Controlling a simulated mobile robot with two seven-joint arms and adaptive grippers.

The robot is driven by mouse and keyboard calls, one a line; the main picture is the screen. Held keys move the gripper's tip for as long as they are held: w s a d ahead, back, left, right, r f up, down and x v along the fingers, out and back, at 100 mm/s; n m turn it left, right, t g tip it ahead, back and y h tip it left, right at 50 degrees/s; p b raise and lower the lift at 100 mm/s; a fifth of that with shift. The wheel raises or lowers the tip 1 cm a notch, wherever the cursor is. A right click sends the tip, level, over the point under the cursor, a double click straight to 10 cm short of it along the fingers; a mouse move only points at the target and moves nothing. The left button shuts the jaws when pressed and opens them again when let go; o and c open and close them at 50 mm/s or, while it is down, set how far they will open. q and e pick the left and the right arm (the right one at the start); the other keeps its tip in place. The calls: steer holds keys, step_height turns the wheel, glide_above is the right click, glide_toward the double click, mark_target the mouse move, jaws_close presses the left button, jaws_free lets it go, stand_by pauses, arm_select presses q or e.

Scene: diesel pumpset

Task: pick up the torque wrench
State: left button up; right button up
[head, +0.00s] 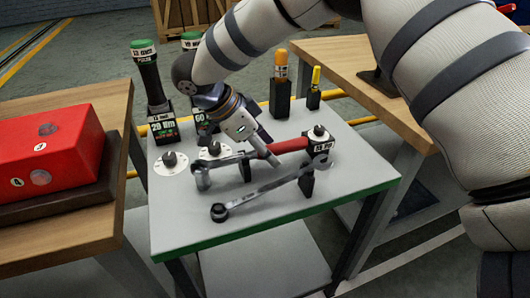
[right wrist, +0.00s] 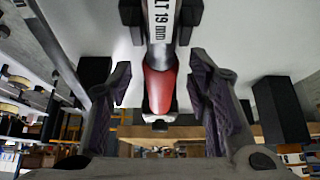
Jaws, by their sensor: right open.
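The torque wrench, with a red handle (head: 290,146) and a grey shaft, lies across black supports on a small grey-topped table. Its square-ish head end is at the left. My right gripper (head: 272,158) reaches down from above beside the handle. In the right wrist view a red-and-grey tool, which looks like the torque wrench (right wrist: 159,88), lies between the two open fingers of the right gripper (right wrist: 160,95). Gaps show on both sides, so the fingers do not grip it. My left gripper is not in view.
A grey combination spanner (head: 265,190) lies in front of the wrench. Labelled black holders (head: 155,95) stand at the back left, yellow-topped tools (head: 281,80) at the back right. A red box (head: 45,150) sits on the left bench.

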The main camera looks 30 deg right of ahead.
mark_target(272, 145)
jaws_close()
steer(key=shift+r, duration=0.1)
steer(key=shift+r, duration=0.1)
step_height(272, 145, up, 3)
steer(key=shift+w+f, duration=0.15)
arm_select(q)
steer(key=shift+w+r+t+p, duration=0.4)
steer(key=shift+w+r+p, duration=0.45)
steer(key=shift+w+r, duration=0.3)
arm_select(e)
steer(key=s+a+r, duration=0.8)
steer(key=a+r, duration=0.2)
steer(key=a, duration=0.1)
steer(key=shift+s+a, duration=0.15)
steer(key=shift+a, duration=0.1)
